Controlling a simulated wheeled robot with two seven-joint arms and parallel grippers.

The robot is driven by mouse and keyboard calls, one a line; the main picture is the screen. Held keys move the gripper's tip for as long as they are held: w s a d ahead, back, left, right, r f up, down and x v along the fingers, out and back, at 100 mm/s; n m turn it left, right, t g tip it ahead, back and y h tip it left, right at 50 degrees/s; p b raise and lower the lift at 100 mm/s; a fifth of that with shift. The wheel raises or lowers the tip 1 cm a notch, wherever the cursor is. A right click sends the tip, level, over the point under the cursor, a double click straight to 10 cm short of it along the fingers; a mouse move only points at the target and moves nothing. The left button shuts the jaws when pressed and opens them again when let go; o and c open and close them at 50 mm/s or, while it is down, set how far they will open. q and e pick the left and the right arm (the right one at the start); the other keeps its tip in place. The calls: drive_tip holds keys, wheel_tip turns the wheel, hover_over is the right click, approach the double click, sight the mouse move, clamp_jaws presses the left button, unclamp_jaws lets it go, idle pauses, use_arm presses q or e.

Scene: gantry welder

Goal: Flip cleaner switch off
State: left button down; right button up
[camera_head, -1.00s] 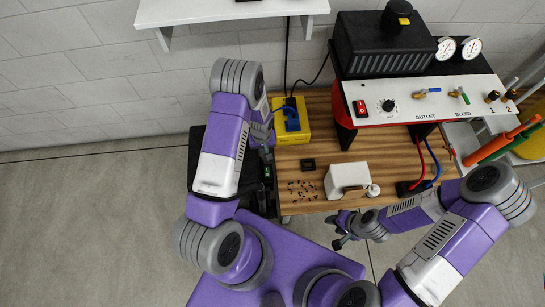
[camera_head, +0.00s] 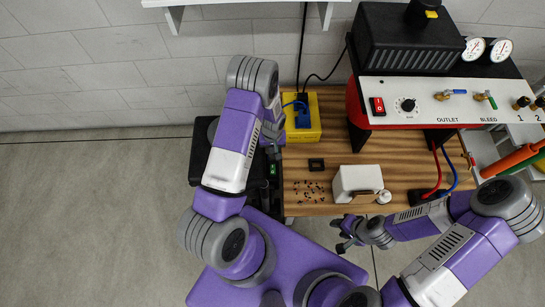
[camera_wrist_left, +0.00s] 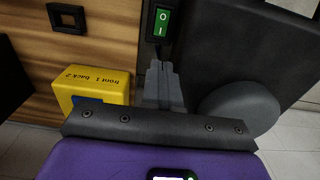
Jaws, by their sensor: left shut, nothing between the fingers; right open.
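A green rocker switch with O and I marks (camera_wrist_left: 162,21) sits in a black housing in the left wrist view. I take it for the cleaner switch. In the head view a small green patch (camera_head: 272,169) shows on the dark unit at the table's left side. My left gripper (camera_wrist_left: 160,64) is shut and empty, its fingertips just below the switch in the wrist picture; I cannot tell whether they touch it. In the head view its arm mostly hides it. My right gripper (camera_head: 345,236) is open and empty in front of the table's near edge.
A yellow box (camera_head: 302,132) stands on the wooden table (camera_head: 330,205), beside my left forearm; it also shows in the left wrist view (camera_wrist_left: 112,86). A white box (camera_head: 357,179), a black square piece (camera_head: 316,163) and a panel with a red switch (camera_head: 377,106) stand to the right.

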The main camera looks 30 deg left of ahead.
sight(272, 165)
use_arm(q)
wheel_tip(272, 165, down, 14)
drive_tip(key=b, duration=0.4)
drive_tip(key=shift+r, duration=0.2)
drive_tip(key=shift+f+b, duration=0.25)
drive_tip(key=shift+b, duration=0.25)
drive_tip(key=shift+r, duration=0.1)
drive_tip(key=shift+s+d+r+p, duration=0.35)
drive_tip(key=shift+s+d+p, duration=0.05)
drive_tip(key=shift+s+p, duration=0.25)
